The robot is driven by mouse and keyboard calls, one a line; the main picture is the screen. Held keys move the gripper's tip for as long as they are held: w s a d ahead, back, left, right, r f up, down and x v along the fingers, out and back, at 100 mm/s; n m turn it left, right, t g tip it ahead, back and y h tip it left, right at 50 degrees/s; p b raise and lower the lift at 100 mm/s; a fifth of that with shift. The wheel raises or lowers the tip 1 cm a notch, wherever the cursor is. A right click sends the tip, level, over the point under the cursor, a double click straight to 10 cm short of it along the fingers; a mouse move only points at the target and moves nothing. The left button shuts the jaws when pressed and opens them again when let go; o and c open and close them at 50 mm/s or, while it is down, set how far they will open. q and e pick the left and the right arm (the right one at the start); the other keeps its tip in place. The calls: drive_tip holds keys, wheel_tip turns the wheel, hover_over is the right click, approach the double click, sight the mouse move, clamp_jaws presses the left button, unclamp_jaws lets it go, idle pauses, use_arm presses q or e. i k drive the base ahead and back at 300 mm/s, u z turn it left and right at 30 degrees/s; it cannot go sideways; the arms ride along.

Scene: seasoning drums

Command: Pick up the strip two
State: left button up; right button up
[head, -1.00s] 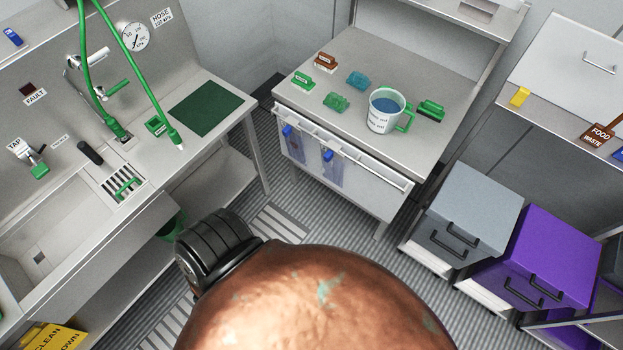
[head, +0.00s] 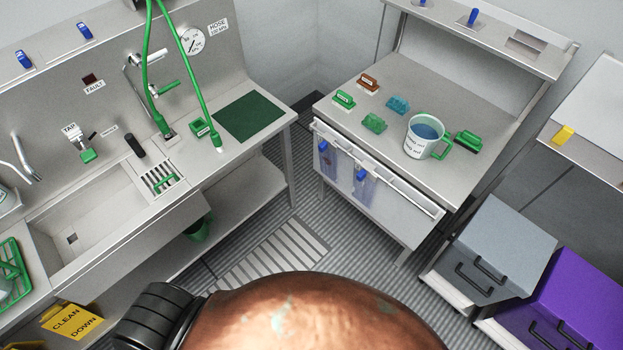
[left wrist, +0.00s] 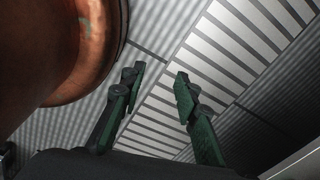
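No object I see is legibly marked as strip two, so I cannot tell which thing it is. Two clear strip-like pieces with blue tops hang on the front of the steel cart, a left one (head: 327,160) and a right one (head: 364,186). Their markings are too small to read. My left gripper (left wrist: 160,72) shows in the left wrist view with its two dark green fingers apart and nothing between them. It is over the floor and outside the head view. My right gripper is in neither view.
The cart top (head: 440,100) holds a labelled jug (head: 419,137) and several small green, brown and teal blocks. A sink counter (head: 175,205) with green hoses stands left. Grey (head: 505,235) and purple (head: 575,290) bins stand right. Ribbed floor with a grate (head: 270,255) lies between.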

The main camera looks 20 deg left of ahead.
sight(364, 182)
drive_tip(key=u, duration=0.9)
drive_tip(key=i, duration=0.4)
